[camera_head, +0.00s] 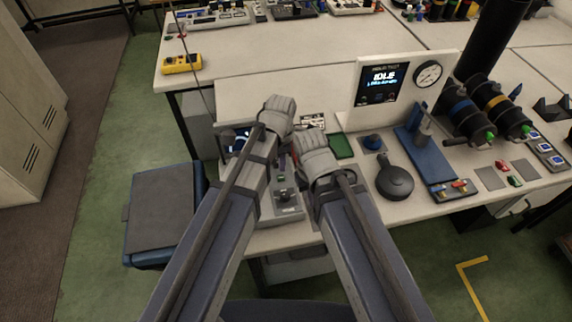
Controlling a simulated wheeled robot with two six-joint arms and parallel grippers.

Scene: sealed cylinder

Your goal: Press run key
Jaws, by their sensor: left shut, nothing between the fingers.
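A white upright panel (360,118) stands on the bench with a dark screen (380,82) reading IDLE and a round dial gauge (428,74). Small marks show low on the screen, too small to read; I cannot tell which is the run key. My left gripper (278,110) is over the bench, left of the panel and apart from it in the picture. It is shut and empty. My right arm ends at a grey wrist (317,160) nearer the front edge; its fingertips are hidden.
A grey device (286,203) sits below and between my arms. A yellow meter (182,64) is back left.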

